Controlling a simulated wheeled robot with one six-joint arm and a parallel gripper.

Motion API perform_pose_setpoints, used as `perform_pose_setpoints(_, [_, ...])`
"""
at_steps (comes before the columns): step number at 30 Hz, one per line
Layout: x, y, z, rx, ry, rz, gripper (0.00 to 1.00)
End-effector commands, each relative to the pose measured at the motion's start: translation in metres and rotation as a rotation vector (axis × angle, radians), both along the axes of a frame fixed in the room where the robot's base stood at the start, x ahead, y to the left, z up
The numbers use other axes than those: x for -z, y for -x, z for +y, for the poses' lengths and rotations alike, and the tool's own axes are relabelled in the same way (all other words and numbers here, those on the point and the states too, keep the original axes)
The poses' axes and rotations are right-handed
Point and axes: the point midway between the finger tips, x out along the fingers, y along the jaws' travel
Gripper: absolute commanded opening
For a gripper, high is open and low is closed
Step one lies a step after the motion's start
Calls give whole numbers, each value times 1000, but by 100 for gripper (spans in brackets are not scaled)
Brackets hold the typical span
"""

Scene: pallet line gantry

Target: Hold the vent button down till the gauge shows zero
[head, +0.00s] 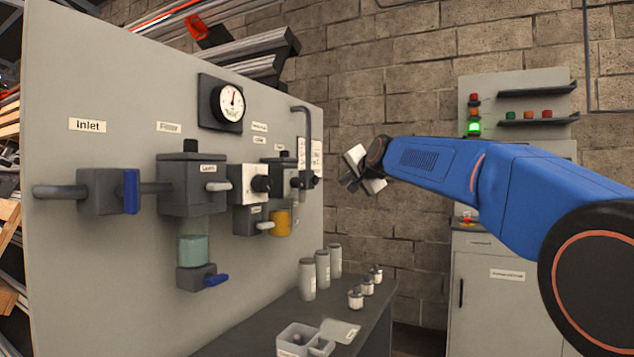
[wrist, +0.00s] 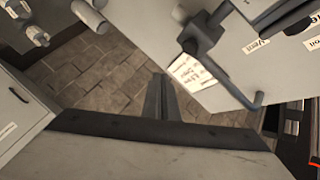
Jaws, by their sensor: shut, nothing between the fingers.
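The round white gauge (head: 231,102) sits in a dark square housing high on the grey panel. I cannot single out the vent button for certain. A label that seems to begin with "Ven" (wrist: 257,49) shows in the wrist view, near a dark fitting (wrist: 201,38) on the panel. My gripper (head: 354,170) is in the air right of the panel's far edge, apart from the fittings. In the wrist view its dark fingers (wrist: 160,98) are together with nothing between them.
A blue-handled inlet valve (head: 131,191), a filter unit (head: 190,185) and a bent grey pipe (head: 307,140) stick out from the panel. Below, a dark bench (head: 262,315) carries grey canisters (head: 307,279), small white-and-dark parts and an open bin. A cabinet (head: 492,300) stands at right.

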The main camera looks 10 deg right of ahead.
Motion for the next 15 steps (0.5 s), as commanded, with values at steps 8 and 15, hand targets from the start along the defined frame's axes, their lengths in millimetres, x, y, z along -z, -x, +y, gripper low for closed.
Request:
perform_pose_setpoints(8, [1, -20, 28, -2, 1, 1, 0])
perform_pose_setpoints(15, [1, -31, 43, -1, 0, 1, 0])
